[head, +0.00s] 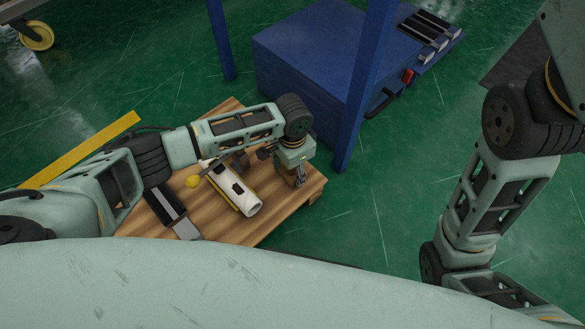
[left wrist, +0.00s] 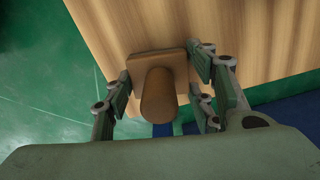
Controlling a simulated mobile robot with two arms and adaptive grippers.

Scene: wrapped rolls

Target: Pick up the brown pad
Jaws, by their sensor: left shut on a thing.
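The brown pad (left wrist: 158,92) shows in the left wrist view as a flat square plate with a thick round handle on it. It is at the edge of the wooden table (head: 272,222). My left gripper (head: 296,174) points down at the table's right corner in the head view. In the head view the gripper mostly hides the pad. I cannot tell whether the pad touches the table. My right gripper is out of view.
A white and yellow roll-like object (head: 238,192) lies beside the gripper. A blue post (head: 365,90) and blue cabinet (head: 300,55) stand behind. Green floor is open to the right.

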